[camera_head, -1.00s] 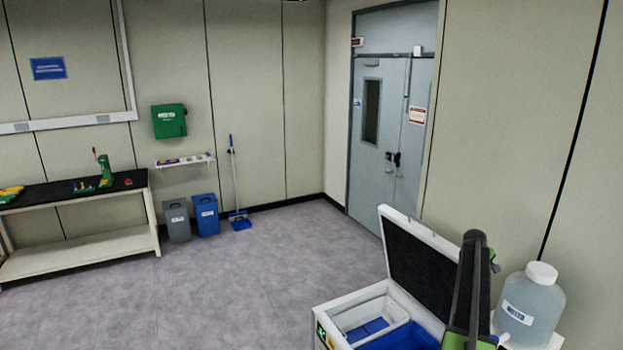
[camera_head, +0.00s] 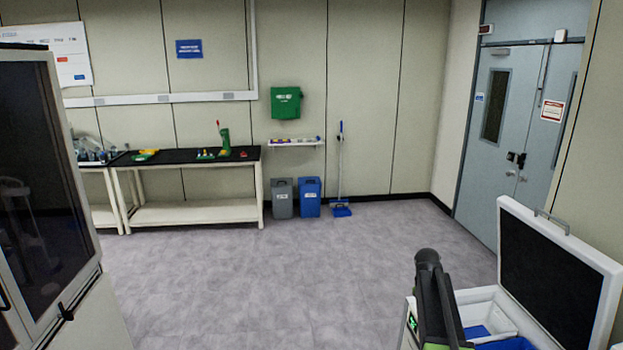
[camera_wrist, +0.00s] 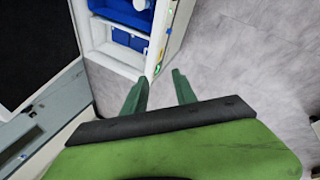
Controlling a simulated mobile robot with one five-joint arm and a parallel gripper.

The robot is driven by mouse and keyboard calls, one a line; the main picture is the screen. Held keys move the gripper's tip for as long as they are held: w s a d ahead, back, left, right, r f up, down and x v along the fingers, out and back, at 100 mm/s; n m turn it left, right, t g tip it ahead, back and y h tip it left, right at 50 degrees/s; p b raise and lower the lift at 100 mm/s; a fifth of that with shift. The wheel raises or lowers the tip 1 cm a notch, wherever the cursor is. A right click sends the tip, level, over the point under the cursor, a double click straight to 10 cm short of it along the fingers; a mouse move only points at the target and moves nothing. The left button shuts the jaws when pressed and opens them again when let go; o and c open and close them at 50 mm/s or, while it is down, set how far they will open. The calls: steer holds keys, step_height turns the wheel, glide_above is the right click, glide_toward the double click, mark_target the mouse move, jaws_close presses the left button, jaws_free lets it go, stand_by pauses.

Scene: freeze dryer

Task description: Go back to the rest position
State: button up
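My arm shows at the lower right of the head view, in front of the open white cooler box. In the wrist view, the two green fingers of my gripper (camera_wrist: 160,92) stand apart with grey floor and a bit of the cooler's edge behind them. The gripper is open, and nothing shows between the fingers. The fingertips cannot be made out in the head view.
The white cooler (camera_head: 476,296) has blue contents and a raised lid (camera_head: 553,270). A dark-fronted cabinet (camera_head: 45,190) stands at the left. A workbench (camera_head: 190,210) and two bins (camera_head: 310,190) line the far wall. The grey floor (camera_head: 300,270) between is clear.

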steer(key=s+a+f+y+b, duration=0.1)
steer(key=s+a+f+b, duration=0.15)
steer(key=a, duration=0.35)
steer(key=s+a+f+b, duration=0.1)
steer(key=s+a+f, duration=0.15)
steer(key=a, duration=0.45)
steer(key=s+a+f+m+g+y+b, duration=0.1)
steer(key=s+a+f+m, duration=0.1)
steer(key=s+a, duration=0.5)
steer(key=s+a+f+m+g+y+b, duration=0.1)
steer(key=s+a+m, duration=0.3)
steer(key=s+a, duration=0.4)
steer(key=s+f+g, duration=0.1)
steer(key=s, duration=0.3)
steer(key=shift+f+m+g+y, duration=0.3)
steer(key=shift+f, duration=0.1)
